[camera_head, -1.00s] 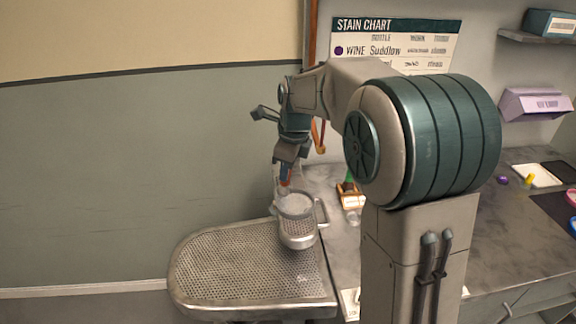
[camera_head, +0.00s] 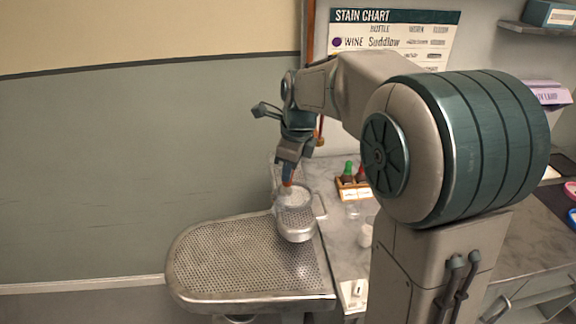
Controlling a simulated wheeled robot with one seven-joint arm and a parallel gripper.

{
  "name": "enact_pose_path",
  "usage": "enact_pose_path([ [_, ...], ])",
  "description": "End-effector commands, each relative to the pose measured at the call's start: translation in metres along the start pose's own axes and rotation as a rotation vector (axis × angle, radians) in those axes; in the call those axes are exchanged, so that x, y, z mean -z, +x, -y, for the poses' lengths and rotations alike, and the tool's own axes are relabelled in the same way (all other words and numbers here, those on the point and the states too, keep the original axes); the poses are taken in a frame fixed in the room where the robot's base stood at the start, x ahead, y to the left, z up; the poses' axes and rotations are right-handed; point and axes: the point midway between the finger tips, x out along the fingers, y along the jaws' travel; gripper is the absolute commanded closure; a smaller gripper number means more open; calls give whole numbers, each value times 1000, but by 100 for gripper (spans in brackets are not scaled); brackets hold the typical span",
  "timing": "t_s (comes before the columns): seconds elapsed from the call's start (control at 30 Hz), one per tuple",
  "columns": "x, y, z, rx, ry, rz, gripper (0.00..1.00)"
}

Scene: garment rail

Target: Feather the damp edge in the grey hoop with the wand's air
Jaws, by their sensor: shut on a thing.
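The grey hoop (camera_head: 296,213) sits over the small rounded pad at the back right of the perforated board, with pale cloth showing inside it. My gripper (camera_head: 288,172) points down above the hoop's back left part. It is shut on the wand (camera_head: 287,184), of which a short orange-brown piece shows below the fingers. The wand's tip is close to the cloth; I cannot tell whether it touches. The damp edge is too small to make out.
The perforated board (camera_head: 240,262) juts left from the grey counter (camera_head: 345,235). A stain chart (camera_head: 395,40) hangs on the wall. My arm hides much of the counter.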

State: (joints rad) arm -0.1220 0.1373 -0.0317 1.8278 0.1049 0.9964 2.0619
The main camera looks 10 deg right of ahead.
Motion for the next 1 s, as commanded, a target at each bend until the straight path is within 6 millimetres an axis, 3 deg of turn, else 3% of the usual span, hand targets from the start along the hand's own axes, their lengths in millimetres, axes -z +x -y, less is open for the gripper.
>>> enact_pose_path([
  [1.0, 37, -6, 3, 0, 1, -1, 100],
])
